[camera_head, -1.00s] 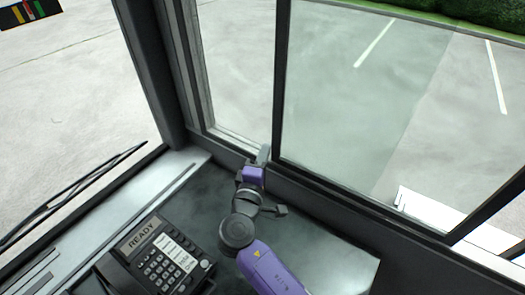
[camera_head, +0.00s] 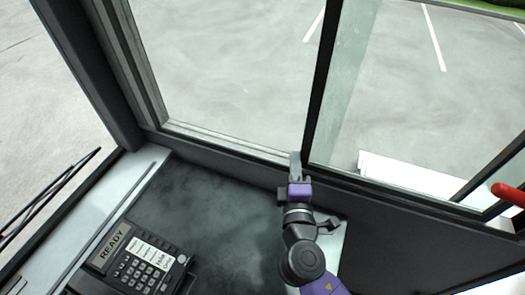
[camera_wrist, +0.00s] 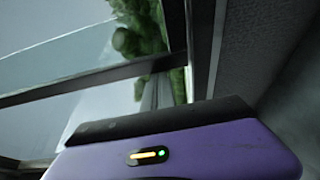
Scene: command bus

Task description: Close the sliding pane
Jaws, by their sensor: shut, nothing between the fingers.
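The sliding pane (camera_head: 343,100) is clear, faintly tinted glass with a dark upright at its left edge. That upright stands near mid-window, with a wide stretch of window to its left. My gripper (camera_head: 295,160) is shut and empty, its tip at the sill just left of the upright's foot. They look in contact or nearly so; I cannot tell which. The wrist view shows my purple gripper housing below, with dark window bars and glass (camera_wrist: 60,50) beyond; fingertips are hidden there.
A black phone (camera_head: 135,260) reading READY sits on the grey desk (camera_head: 210,205) at left. A red handle (camera_head: 508,194) is at the right edge. A dark sill (camera_head: 230,160) runs under the window. A white ledge (camera_head: 410,175) lies outside.

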